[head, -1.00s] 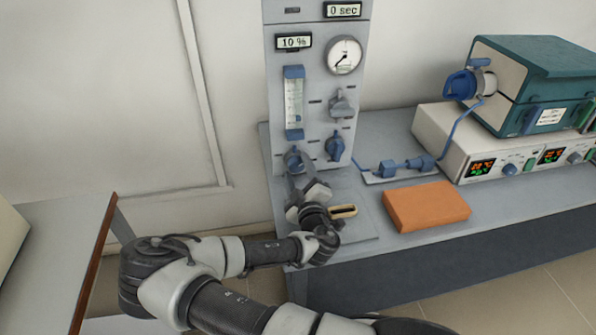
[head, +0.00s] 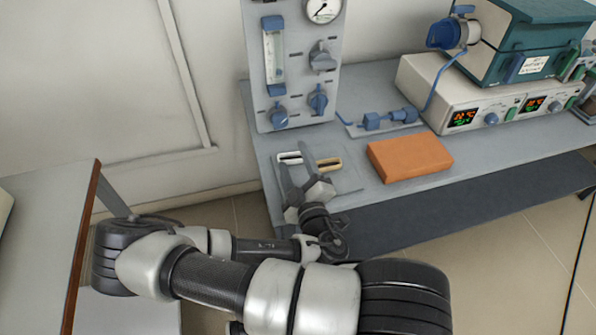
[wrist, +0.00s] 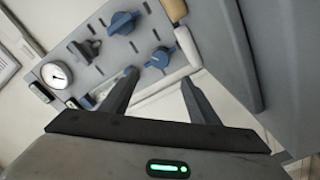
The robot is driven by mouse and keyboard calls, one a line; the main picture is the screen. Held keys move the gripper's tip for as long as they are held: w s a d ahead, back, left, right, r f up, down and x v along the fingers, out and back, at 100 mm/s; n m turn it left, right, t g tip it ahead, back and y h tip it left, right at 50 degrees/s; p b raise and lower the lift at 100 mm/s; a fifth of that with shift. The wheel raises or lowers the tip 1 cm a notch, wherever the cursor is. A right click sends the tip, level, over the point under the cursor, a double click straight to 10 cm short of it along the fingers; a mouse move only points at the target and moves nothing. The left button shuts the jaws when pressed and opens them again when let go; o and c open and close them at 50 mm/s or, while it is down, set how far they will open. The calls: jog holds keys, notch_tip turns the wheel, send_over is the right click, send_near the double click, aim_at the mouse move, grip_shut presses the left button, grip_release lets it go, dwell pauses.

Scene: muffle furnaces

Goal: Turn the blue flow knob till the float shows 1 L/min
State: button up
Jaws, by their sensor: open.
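The blue flow knob (head: 278,116) is on the grey panel (head: 303,75), directly below the clear flow tube (head: 273,58) with blue ends. The float and its reading are too small to make out. My gripper (head: 297,168) is open and empty, below and in front of the panel, apart from the knob. In the wrist view the flow knob (wrist: 158,57) shows between and beyond my open fingers (wrist: 160,80). The flow tube is partly hidden there behind the left finger.
A second blue knob (head: 318,99), a grey valve (head: 322,57) and a dial gauge (head: 323,10) are close by on the panel. White and tan handled items (head: 328,163) lie on the bench near my gripper. An orange block (head: 409,157) and a teal furnace (head: 520,42) are to the right.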

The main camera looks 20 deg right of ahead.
jog(key=s+p, duration=0.1)
jog(key=s, duration=0.1)
jog(key=shift+s+r, duration=0.15)
jog(key=shift+s, duration=0.8)
dwell(1.0)
